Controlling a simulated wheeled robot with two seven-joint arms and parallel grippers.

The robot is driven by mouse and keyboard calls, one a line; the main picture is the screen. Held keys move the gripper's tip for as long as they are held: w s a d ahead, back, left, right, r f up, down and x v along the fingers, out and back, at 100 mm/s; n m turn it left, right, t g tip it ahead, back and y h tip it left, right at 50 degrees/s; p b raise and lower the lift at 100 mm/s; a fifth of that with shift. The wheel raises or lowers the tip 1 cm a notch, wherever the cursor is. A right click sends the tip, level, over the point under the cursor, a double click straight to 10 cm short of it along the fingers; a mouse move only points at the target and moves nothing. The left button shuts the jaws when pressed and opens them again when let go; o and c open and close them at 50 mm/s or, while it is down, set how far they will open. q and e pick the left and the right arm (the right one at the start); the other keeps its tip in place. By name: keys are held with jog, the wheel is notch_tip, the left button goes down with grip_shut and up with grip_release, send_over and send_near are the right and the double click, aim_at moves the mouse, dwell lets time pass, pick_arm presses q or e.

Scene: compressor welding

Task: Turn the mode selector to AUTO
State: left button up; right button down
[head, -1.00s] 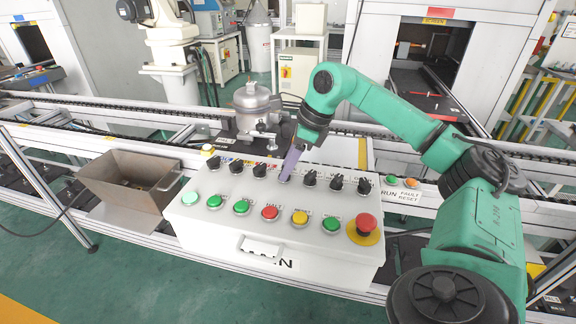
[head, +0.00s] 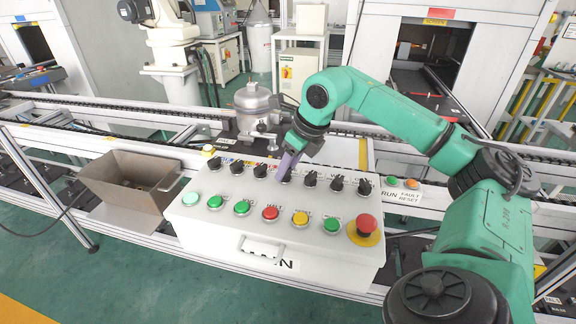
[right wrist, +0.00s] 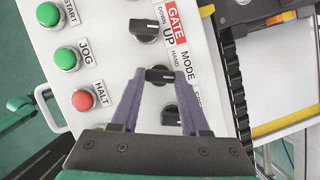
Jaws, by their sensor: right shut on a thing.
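The mode selector is a black rotary knob (right wrist: 160,75) beside the MODE label (right wrist: 184,62) in the right wrist view. HAND is printed close to it; an AUTO marking cannot be read. My right gripper (right wrist: 161,76) has its two purple fingers shut on this knob, one fingertip at each end of its grip. In the head view my right gripper (head: 287,174) reaches down to the middle of the upper knob row on the white control box (head: 215,228) and hides most of the selector. My left gripper is not in view.
Other black knobs stand close on both sides, including the GATE knob (right wrist: 145,30). Coloured buttons, such as the red HALT button (head: 270,213), and an emergency stop (head: 366,224) are in front. A metal bin (head: 128,188) stands left; a silver compressor (head: 252,104) stands behind.

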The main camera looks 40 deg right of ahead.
jog(key=shift+c, duration=2)
grip_release()
jog(key=p+v, duration=0.2)
jog(key=v, duration=1.2)
jog(key=shift+r+p, duration=0.3)
jog(key=shift+s, duration=0.1)
